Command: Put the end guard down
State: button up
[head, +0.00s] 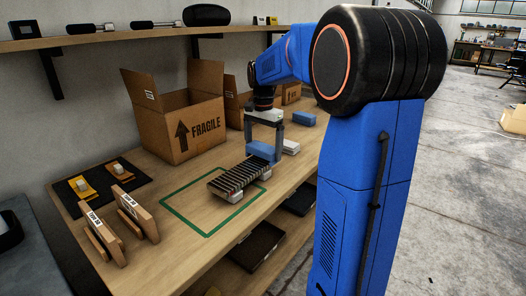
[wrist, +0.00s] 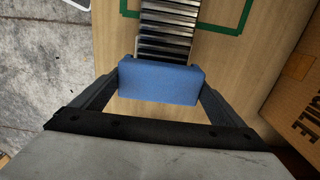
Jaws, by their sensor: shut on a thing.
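My gripper (head: 264,142) points down over the bench and is shut on a blue block (head: 261,152), which I take to be the end guard. In the wrist view the end guard (wrist: 160,83) sits crosswise between my two fingers. I cannot tell whether the guard touches the strip or the bench. A green outline (head: 208,235) on the bench surrounds part of the strip.
An open FRAGILE carton (head: 183,137) stands left of my arm. Another blue block (head: 303,118) and a white block (head: 290,147) lie behind my gripper. Wooden pieces (head: 138,214) and a black mat (head: 95,185) occupy the left. A shelf (head: 90,40) runs above.

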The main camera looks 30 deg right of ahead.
aim_at(263, 146)
jog(key=shift+f, duration=0.6)
jog(key=o, duration=0.7)
jog(key=shift+f, duration=0.15)
notch_tip(263, 146, up, 12)
jog(key=s+a+f+n+t, duration=0.1)
jog(key=s+a+f+n, duration=0.15)
jog(key=s+a, duration=0.4)
jog(key=s+a+f+n+t, duration=0.1)
jog(key=s+a+n, duration=0.3)
jog(key=s, duration=0.5)
jog(key=s+a+f+n+t, duration=0.1)
jog(key=s+f+n, duration=0.1)
jog(key=s+f, duration=0.2)
jog(key=s+a+f+n+t, duration=0.1)
jog(key=s+a+f+n, duration=0.1)
jog(key=s+f+n, duration=0.1)
jog(key=s+a+f+n, duration=0.2)
jog(key=s+f, duration=0.3)
jog(key=s, duration=0.2)
jog(key=shift+s+a+f+n+t, duration=0.15)
jog(key=shift+s+f+n+t, duration=0.1)
jog(key=shift+s+t, duration=0.15)
